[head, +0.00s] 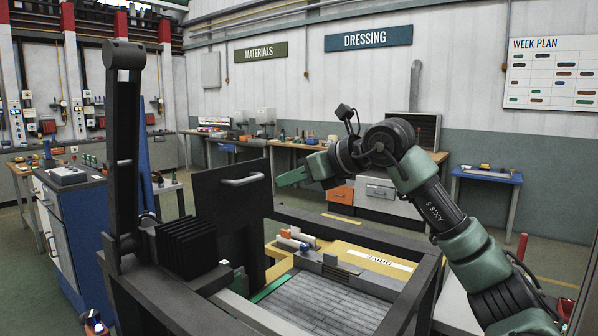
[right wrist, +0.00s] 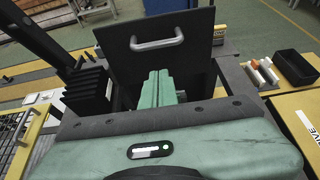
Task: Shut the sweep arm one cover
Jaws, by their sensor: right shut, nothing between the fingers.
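A dark flat cover (head: 215,200) with a silver bar handle (head: 243,180) stands upright, raised above the machine frame. I take it to be the sweep arm one cover; no label shows on it. The cover (right wrist: 190,50) and its handle (right wrist: 157,43) also show in the right wrist view. My right gripper (head: 279,181) is shut and empty, its green fingers pointing left towards the cover, just right of it in the head view. Its fingers (right wrist: 158,85) show below the handle in the right wrist view, apart from it. My left gripper is not in view.
A dark frame (head: 345,233) surrounds a grey slatted bed (head: 325,305). Black bellows (head: 187,247) and a tall dark post (head: 122,150) stand left of the cover. A yellow panel marked DRIVE (head: 375,262) lies behind the bed. A blue cabinet (head: 80,230) stands at left.

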